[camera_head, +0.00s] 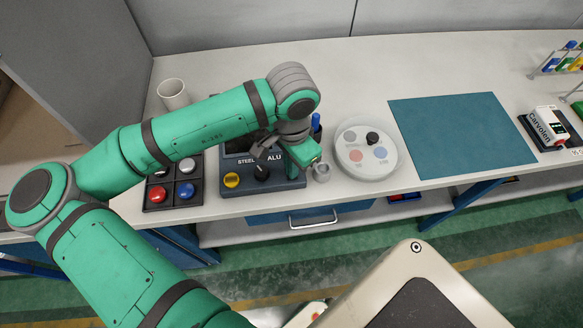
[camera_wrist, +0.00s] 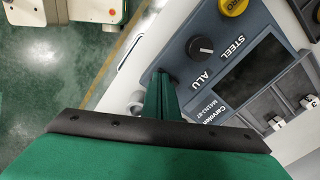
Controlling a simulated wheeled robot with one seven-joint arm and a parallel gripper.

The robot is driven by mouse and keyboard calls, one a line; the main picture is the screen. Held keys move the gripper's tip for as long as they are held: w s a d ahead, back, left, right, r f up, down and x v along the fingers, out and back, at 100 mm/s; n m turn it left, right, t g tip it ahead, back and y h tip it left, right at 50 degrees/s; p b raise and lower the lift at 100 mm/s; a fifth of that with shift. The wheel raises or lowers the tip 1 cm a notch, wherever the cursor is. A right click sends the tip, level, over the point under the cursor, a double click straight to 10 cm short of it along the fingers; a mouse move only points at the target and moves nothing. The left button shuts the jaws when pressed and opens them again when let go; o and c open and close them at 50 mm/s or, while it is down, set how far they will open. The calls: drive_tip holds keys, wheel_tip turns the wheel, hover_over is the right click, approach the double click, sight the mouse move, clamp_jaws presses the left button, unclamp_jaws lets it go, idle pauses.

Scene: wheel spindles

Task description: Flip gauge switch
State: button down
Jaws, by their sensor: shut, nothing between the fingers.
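The gauge (camera_head: 265,187) is a dark blue-grey box on the bench, labelled STEEL and ALU; it also shows in the wrist view (camera_wrist: 186,62). Its switch is a round black knob (camera_head: 261,172) between the two labels, also clear in the wrist view (camera_wrist: 202,46). A yellow button (camera_head: 232,180) sits beside it and shows at the top of the wrist view (camera_wrist: 233,5). My gripper (camera_wrist: 160,82) is shut and empty, over the gauge's corner near ALU, apart from the knob. In the head view my wrist hides part of the gauge, and the fingertips are hard to make out.
A small grey cup-like piece (camera_head: 322,172) stands close to the gauge's right side. A round pale dish (camera_head: 366,174) with coloured discs lies further right, then a teal mat (camera_head: 460,130). A button box (camera_head: 172,192) is left of the gauge; a white mug (camera_head: 173,94) stands behind.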

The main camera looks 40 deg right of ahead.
drive_tip(key=shift+s, duration=0.1)
drive_tip(key=shift+d+r, duration=0.1)
drive_tip(key=shift+r, duration=3.4)
